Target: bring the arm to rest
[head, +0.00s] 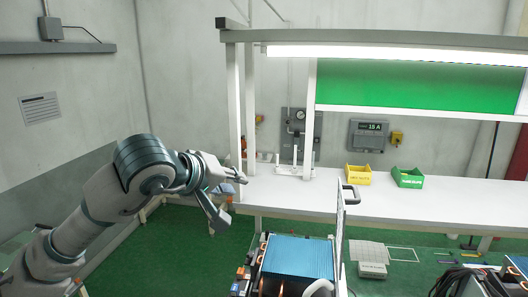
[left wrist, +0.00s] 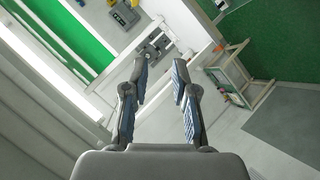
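My left arm comes in from the left in the head view, and its gripper (head: 228,197) is held in the air in front of the bench's left end. The fingers are spread apart with nothing between them. In the left wrist view the gripper (left wrist: 159,85) shows two separate fingers with bluish ribbed pads and a clear gap. My right gripper is not in view.
A white workbench (head: 300,195) under a lit frame carries a yellow bin (head: 358,175) and a green bin (head: 408,178). A blue-topped unit (head: 298,258) stands in front, with a grey box (head: 372,269) to its right. Green floor (head: 185,240) lies open below my arm.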

